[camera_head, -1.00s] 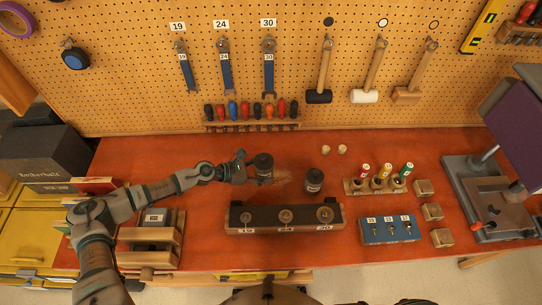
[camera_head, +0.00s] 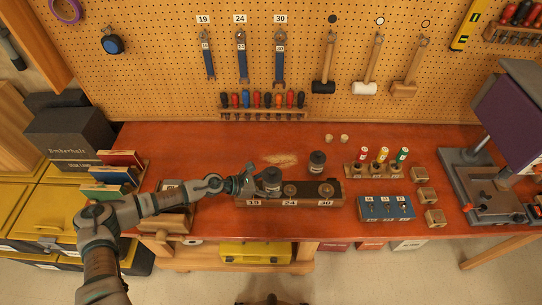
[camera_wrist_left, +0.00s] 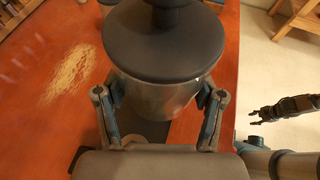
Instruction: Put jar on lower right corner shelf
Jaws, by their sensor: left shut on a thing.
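A dark jar with a black lid (camera_head: 271,183) is held in my left gripper (camera_head: 250,184), over the left end of the long wooden block marked 19, 24 and 30. In the left wrist view the jar (camera_wrist_left: 165,75) stands large between the two fingers of my left gripper (camera_wrist_left: 160,105), which are shut on its sides. A second similar dark jar (camera_head: 317,164) stands on the bench behind the block. My right gripper (camera_wrist_left: 262,114) shows at the right of the wrist view, away from the bench, empty with its fingers apart. I cannot make out a corner shelf for certain.
The wooden block (camera_head: 335,201) lies along the front of the red bench (camera_head: 225,145). A blue block (camera_head: 385,208), wooden cubes (camera_head: 423,174) and a drill press (camera_head: 490,185) are to the right. Books (camera_head: 115,175) are at left. A yellow case (camera_head: 255,252) sits on a low shelf below.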

